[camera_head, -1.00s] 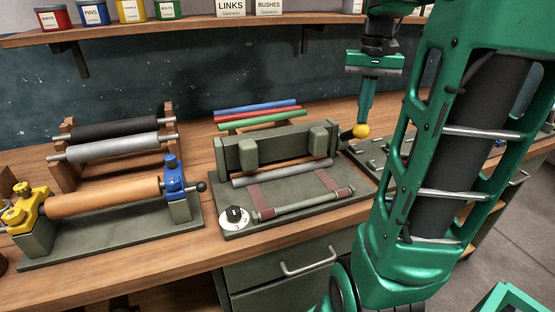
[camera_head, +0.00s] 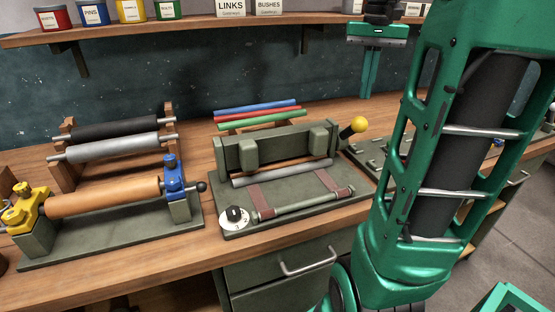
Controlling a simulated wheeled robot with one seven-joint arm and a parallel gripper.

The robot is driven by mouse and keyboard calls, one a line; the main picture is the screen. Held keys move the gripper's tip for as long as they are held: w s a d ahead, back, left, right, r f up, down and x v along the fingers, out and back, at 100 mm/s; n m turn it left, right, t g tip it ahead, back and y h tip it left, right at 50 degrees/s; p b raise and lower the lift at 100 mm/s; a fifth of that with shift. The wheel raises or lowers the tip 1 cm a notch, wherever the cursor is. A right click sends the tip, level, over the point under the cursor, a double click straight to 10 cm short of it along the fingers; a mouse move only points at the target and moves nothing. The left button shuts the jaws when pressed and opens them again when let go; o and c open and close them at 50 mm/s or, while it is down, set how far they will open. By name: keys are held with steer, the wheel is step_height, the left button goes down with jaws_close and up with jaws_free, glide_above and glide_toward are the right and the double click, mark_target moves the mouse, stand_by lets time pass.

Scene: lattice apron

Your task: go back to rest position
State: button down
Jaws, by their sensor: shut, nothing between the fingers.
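My gripper (camera_head: 369,93) hangs from my green arm at the upper right, above the back of the workbench. Its fingers point down, sit close together and hold nothing. Below and a little left of it, a lever with a yellow ball knob (camera_head: 360,124) sticks out from the right end of a green machine (camera_head: 262,218). The gripper is apart from the knob. The machine carries a grey rod, two reddish straps and a dial. My own arm link hides part of the bench on the right.
A roller fixture (camera_head: 95,245) with an orange cylinder stands on the left of the bench. Dark and grey rollers (camera_head: 115,128) rest on a wooden rack behind it. Coloured rods (camera_head: 257,113) lie behind the machine. A shelf (camera_head: 170,30) with tins runs above.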

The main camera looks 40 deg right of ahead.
steer(key=shift+r, duration=0.5)
steer(key=s+a+f+n, duration=0.1)
steer(key=s+a+f, duration=0.6)
steer(key=f, duration=0.3)
steer(key=s+a+f+n, duration=0.1)
steer(key=s+a+f, duration=0.6)
steer(key=a+f, duration=0.2)
steer(key=shift+a+f, duration=0.25)
steer(key=shift+f, duration=0.65)
steer(key=shift+w+f, duration=0.2)
steer(key=shift+w, duration=0.45)
